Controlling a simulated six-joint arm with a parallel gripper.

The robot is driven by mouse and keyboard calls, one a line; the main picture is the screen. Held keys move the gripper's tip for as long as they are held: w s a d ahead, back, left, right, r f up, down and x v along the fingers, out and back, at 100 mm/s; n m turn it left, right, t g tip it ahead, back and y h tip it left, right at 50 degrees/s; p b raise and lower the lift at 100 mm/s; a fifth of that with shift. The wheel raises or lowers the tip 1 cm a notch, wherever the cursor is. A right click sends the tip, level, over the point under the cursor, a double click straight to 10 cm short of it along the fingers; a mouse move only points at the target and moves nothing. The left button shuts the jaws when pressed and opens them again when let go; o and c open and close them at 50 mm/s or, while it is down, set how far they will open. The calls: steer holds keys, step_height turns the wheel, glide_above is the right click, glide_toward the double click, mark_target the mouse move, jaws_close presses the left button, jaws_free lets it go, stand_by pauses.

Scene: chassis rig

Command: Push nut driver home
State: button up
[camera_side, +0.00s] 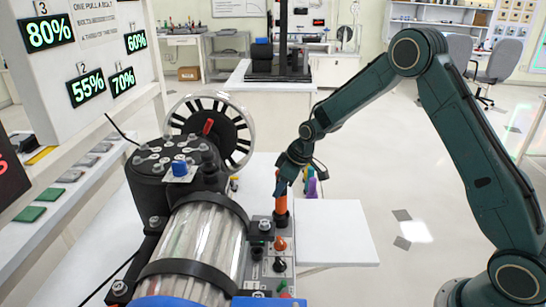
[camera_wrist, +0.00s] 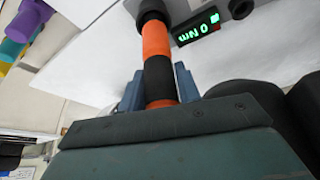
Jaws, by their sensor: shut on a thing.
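The nut driver (camera_side: 281,203) has an orange handle and stands upright at the right side of the rig in the side view. Its lower end sits in a dark round holder (camera_side: 282,220); how deep it sits is hidden. In the wrist view the orange and black handle (camera_wrist: 157,45) runs from between the jaws to a black collar. My gripper (camera_side: 283,183) is shut on the handle near its top. In the wrist view my gripper (camera_wrist: 158,88) has a blue jaw on each side of the handle.
The clear-barrelled chassis (camera_side: 195,240) with a black bolted flange and spoked wheel (camera_side: 212,130) stands left. Orange, black, red and green knobs line the panel (camera_side: 280,262). The white table (camera_side: 335,230) is clear at right.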

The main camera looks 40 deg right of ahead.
steer(key=shift+f, duration=0.25)
stand_by(0.5)
steer(key=o, duration=1.2)
steer(key=shift+c, duration=0.2)
steer(key=shift+f, duration=0.1)
steer(key=v, duration=1.4)
